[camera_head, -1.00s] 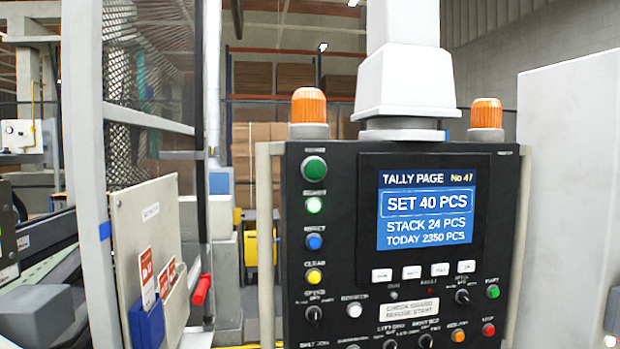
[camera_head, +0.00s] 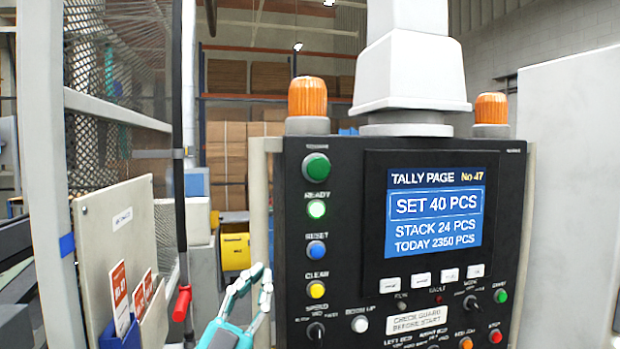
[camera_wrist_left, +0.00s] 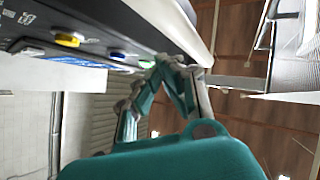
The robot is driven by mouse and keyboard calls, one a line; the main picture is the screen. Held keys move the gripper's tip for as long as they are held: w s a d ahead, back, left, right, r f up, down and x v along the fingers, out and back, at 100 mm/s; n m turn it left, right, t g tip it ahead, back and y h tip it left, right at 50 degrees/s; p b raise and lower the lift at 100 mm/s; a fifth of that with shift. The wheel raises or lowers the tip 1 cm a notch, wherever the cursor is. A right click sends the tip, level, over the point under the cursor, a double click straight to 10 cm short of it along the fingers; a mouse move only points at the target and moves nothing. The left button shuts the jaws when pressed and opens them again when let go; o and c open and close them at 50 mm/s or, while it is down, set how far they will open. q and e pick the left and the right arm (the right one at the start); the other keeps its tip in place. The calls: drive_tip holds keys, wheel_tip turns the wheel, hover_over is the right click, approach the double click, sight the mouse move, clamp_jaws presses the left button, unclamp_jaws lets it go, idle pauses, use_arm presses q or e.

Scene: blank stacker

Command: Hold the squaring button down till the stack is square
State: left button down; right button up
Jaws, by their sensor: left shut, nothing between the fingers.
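The black control panel (camera_head: 345,240) fills the middle of the head view. Its screen (camera_head: 434,215) reads SET 40 PCS, STACK 24 PCS, TODAY 2350 PCS. On its left side run a green button (camera_head: 316,167), a lit green READY button (camera_head: 316,209), a blue RESET button (camera_head: 316,250) and a yellow CLEAR button (camera_head: 316,290). A white button (camera_head: 360,324) sits lower. I cannot tell which is the squaring button; low labels are blurred. My left gripper (camera_head: 265,275) is shut and empty, left of the panel. In the wrist view its fingertips (camera_wrist_left: 170,62) show near the panel edge.
Orange beacons (camera_head: 307,97) top the panel. A pale vertical bar (camera_head: 257,205) runs along its left edge. A mesh guard (camera_head: 120,90) and a board with a blue card holder (camera_head: 122,338) stand at the left. A red-handled lever (camera_head: 182,303) hangs beside them.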

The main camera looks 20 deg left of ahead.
use_arm(q)
drive_tip(key=s+d+r+m+g+h, duration=0.35)
drive_tip(key=r+m+g+h, duration=0.45)
drive_tip(key=m, duration=0.3)
drive_tip(key=s+d+r+m+g+h, duration=0.3)
drive_tip(key=d+r+m+g+h, duration=0.15)
drive_tip(key=m+g+h, duration=0.4)
drive_tip(key=a+r+m+t+y, duration=0.1)
drive_tip(key=a+r+t+y, duration=0.1)
drive_tip(key=a+y, duration=0.4)
drive_tip(key=shift+w+r+y, duration=0.35)
drive_tip(key=shift+r+y, duration=0.4)
drive_tip(key=shift+y, duration=0.2)
use_arm(e)
drive_tip(key=shift+a, duration=0.1)
use_arm(q)
drive_tip(key=shift+t, duration=0.25)
